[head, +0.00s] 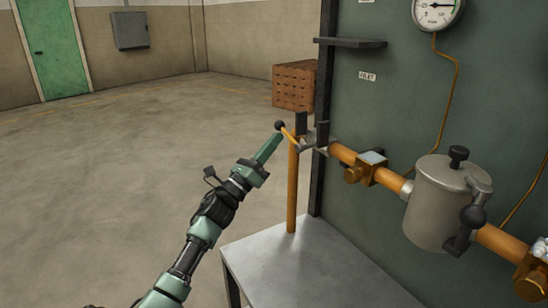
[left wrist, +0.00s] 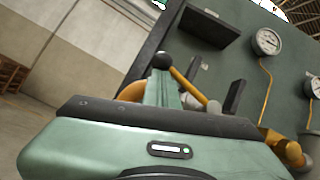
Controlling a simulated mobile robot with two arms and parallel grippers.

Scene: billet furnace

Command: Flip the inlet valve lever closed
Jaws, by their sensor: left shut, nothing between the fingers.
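The inlet valve lever (head: 289,133) is a short orange bar with a black ball knob (head: 280,125) at its end. It points out to the left from the top of the orange inlet pipe (head: 292,190). My left gripper (head: 274,140) is shut and empty, its green fingertips just below and beside the knob. I cannot tell whether they touch it. In the left wrist view the knob (left wrist: 162,61) shows just beyond the fingertips (left wrist: 164,82), with the orange lever (left wrist: 186,83) running right from it. My right gripper is out of view.
A grey canister (head: 435,200) with black-knobbed fittings sits on the orange pipe to the right. A dark panel (head: 405,100) with a gauge (head: 437,10) stands behind, above a metal table (head: 300,270). The floor left is open; a brick stack (head: 293,85) stands farther back.

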